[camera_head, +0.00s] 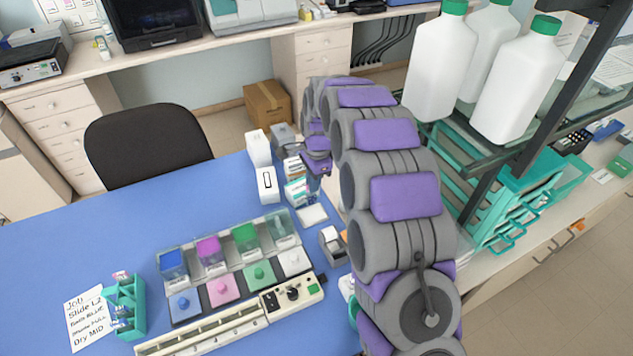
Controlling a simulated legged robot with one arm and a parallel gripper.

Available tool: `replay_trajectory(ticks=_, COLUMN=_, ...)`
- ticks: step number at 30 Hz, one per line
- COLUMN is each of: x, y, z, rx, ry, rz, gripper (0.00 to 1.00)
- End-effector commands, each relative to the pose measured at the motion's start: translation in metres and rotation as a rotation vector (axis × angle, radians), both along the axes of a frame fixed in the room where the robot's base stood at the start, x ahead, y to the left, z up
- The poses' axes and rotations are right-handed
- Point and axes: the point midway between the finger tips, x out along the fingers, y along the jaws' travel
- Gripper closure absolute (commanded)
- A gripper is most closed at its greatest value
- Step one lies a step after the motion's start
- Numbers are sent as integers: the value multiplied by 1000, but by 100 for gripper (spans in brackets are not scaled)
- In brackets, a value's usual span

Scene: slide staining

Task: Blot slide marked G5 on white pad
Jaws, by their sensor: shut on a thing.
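My gripper (318,168) hangs at the end of my arm, over the back right part of the blue bench. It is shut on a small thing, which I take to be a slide. The held piece is too small to make out, and no G5 mark is readable. A small white pad (312,215) lies flat on the bench, just below the gripper in the picture. A teal rack (138,292) at the left holds slides with labels too small to read.
A staining station with blue (173,265), magenta (210,253), green and clear jars stands left of the pad. White boxes (268,184) crowd the gripper's left. A grey dispenser (332,244) stands near the pad. A note (88,318) lies far left. Bench behind the jars is clear.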

Motion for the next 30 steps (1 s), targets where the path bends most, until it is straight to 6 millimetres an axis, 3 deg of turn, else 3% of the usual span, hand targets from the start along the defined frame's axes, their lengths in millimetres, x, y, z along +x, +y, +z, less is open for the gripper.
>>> replay_trajectory(ticks=18, x=0, y=-1, z=-34, rx=1, ry=2, rz=0, gripper=100)
replay_trajectory(ticks=30, x=0, y=-1, z=-38, rx=0, ry=1, rz=-1, gripper=100)
